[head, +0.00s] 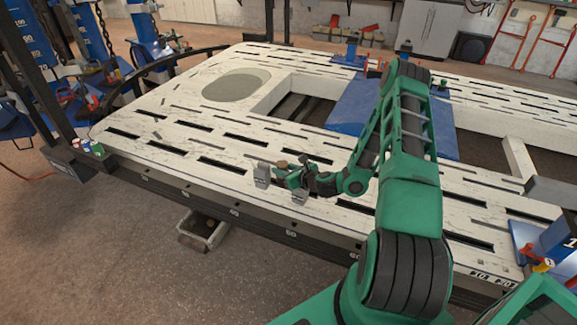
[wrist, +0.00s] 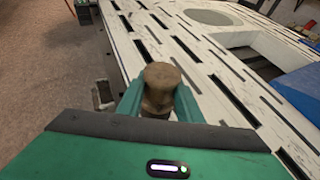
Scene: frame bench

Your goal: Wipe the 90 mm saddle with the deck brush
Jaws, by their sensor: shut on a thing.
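My gripper (head: 283,174) is low over the near left part of the pale slotted bench. In the wrist view my gripper (wrist: 158,100) has its green fingers closed on either side of a brown, round-topped thing, apparently the deck brush handle (wrist: 158,76). Its brown top (head: 281,164) also shows small in the head view. The brush's lower end and bristles are hidden, so I cannot tell whether they touch the bench. I cannot make out which part is the 90 mm saddle.
The slotted bench deck (head: 190,115) has a rectangular opening and a blue plate (head: 350,115) beyond my gripper. A dark post (head: 75,160) with small coloured caps stands at the left corner. A blue numbered unit (head: 550,245) sits at right. A grey box (head: 203,232) lies on the floor.

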